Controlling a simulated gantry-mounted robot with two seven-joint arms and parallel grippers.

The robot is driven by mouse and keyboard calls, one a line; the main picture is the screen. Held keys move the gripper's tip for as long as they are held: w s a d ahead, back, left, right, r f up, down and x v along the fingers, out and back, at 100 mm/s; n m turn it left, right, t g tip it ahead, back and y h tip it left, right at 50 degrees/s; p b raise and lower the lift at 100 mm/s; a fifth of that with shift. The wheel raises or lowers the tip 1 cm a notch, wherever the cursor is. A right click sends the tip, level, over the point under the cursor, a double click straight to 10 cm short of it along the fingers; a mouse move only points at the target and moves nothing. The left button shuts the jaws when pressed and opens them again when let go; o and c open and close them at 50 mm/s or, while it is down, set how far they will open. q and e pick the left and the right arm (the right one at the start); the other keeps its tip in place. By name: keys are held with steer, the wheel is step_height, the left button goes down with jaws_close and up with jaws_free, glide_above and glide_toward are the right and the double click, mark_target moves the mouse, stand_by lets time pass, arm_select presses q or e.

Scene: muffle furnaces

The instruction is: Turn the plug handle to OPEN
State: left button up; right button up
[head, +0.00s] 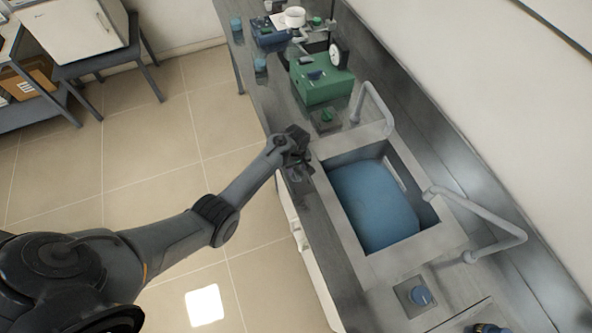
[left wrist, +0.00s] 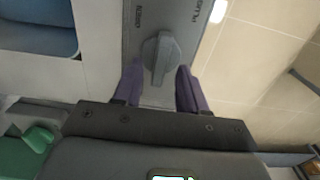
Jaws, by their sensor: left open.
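The plug handle (left wrist: 160,58) is a grey knob with a raised grip bar, on a grey plate (left wrist: 154,14) in the left wrist view. The bar runs roughly up and down in that view. The plate carries the word PLUG and a smaller word I cannot read surely. My left gripper (left wrist: 160,72) is open. Its two purple fingers stand either side of the handle's near end, with a gap visible at each side. In the head view my left gripper (head: 298,160) is over the counter edge beside the sink, largely hiding the handle. My right gripper is not in view.
A green device (head: 322,82) stands farther back on the counter. Open floor lies left.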

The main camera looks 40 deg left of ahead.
arm_select(q)
steer(key=shift+f, duration=0.75)
jaws_close()
